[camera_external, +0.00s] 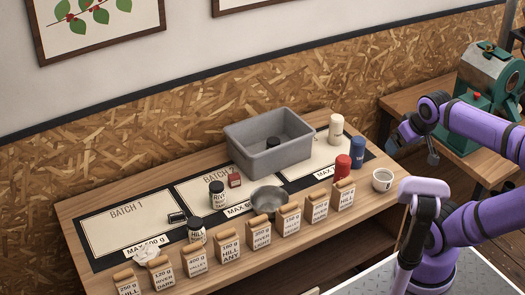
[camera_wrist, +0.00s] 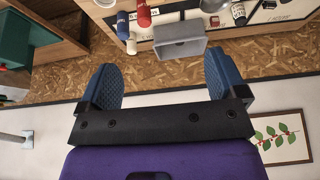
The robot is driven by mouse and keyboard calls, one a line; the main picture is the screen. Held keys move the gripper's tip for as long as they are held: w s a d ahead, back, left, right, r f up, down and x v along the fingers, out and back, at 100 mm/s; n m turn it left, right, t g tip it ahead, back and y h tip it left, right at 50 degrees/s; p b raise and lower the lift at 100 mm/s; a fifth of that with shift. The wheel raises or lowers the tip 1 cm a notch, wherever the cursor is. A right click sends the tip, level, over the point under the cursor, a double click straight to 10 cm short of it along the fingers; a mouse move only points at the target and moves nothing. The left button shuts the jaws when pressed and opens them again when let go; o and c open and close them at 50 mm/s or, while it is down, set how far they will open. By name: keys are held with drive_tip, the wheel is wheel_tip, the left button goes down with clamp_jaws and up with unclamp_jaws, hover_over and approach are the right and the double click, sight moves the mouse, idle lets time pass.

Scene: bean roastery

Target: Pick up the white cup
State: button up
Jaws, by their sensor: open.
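The white cup (camera_external: 383,180) stands upright at the right end of the wooden table, with a dark mark on its side. In the wrist view, a white rounded thing cut off by the top edge (camera_wrist: 104,3) looks like the same cup. My gripper (camera_external: 414,149) is open and empty, raised above and to the right of the cup and apart from it. Its two blue-grey fingers are spread wide in the wrist view (camera_wrist: 163,88).
Left of the cup stand a red cylinder (camera_external: 342,167), a blue cylinder (camera_external: 357,152) and a cream cylinder (camera_external: 336,130). A grey bin (camera_external: 240,150), a metal bowl (camera_external: 257,207) and several labelled bags (camera_external: 344,196) share the table. A green machine (camera_external: 490,85) stands on the right.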

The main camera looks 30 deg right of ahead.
drive_tip(key=shift+o, duration=0.2)
drive_tip(key=shift+o, duration=0.7)
drive_tip(key=m+g, duration=0.5)
drive_tip(key=m, duration=0.6)
hover_over(382, 180)
drive_tip(key=s+a, duration=0.2)
wheel_tip(382, 180, down, 31)
drive_tip(key=shift+f, duration=5.3)
